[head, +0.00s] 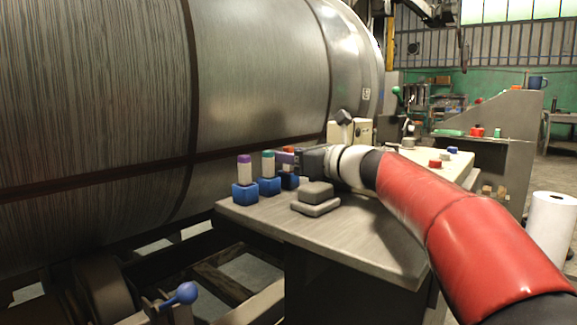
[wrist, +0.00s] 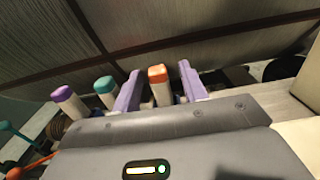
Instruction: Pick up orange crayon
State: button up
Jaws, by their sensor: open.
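The orange crayon (wrist: 157,88), a white stick with an orange top, stands between the two purple fingers of my gripper (wrist: 160,74) in the wrist view. The fingers are open, one on each side, with a visible gap to the crayon. In the head view my gripper (head: 284,157) reaches left over the console, above the rightmost blue holder (head: 289,181).
A purple-topped crayon (head: 244,170) and a teal-topped crayon (head: 268,164) stand in blue holders to the left. A grey stepped block (head: 316,197) sits on the console (head: 360,237) in front. A large metal drum (head: 265,70) rises close behind.

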jog(key=shift+w+a, duration=0.15)
jog(key=shift+a, duration=0.05)
grip_shut()
dwell(0.3)
